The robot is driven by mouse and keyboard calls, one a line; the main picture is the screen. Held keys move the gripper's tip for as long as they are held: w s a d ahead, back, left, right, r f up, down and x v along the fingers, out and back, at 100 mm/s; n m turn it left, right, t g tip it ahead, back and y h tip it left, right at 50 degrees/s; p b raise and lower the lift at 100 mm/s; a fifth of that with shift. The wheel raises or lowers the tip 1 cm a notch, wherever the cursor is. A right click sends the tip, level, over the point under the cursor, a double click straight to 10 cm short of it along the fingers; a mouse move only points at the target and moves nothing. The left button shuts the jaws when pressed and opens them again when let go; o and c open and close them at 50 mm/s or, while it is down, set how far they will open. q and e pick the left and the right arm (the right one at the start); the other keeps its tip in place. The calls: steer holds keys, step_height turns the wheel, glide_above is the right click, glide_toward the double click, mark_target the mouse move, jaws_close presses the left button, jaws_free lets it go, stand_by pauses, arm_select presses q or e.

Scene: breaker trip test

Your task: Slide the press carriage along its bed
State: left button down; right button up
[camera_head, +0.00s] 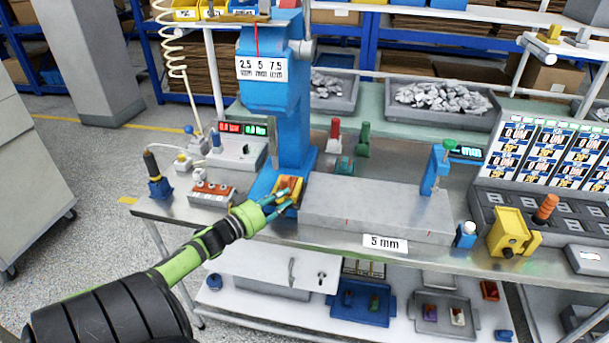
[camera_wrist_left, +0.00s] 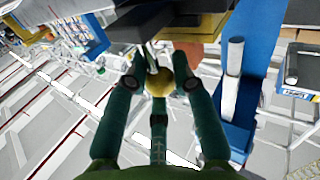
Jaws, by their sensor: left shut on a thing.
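The blue press (camera_head: 275,95) stands on the steel bench, with a sign reading 2.5, 5 and 7.5 on its head. A yellow and orange carriage-like part (camera_head: 290,186) sits at its foot, by the left end of the long grey bed (camera_head: 375,208). My left gripper (camera_head: 279,200) reaches this part from the front left, its teal fingers partly covering it. In the left wrist view, the fingers (camera_wrist_left: 158,84) are closed around a small round yellow knob (camera_wrist_left: 159,82). The knob's joint to the part is unclear. My right gripper does not show.
A yellow block (camera_head: 511,233) is farther right. Red and green pegs (camera_head: 335,135) stand behind the bed. The bed's top between press and post looks clear.

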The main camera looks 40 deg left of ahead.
arm_select(q)
steer(key=shift+s+a, duration=0.55)
steer(key=shift+a, duration=0.4)
steer(key=shift+s+a, duration=0.55)
steer(key=shift+a, duration=0.35)
steer(key=c, duration=1.3)
jaws_free()
steer(key=shift+s+a+f, duration=0.1)
steer(key=shift+a, duration=0.05)
steer(key=s, duration=1.2)
steer(key=shift+a, duration=0.2)
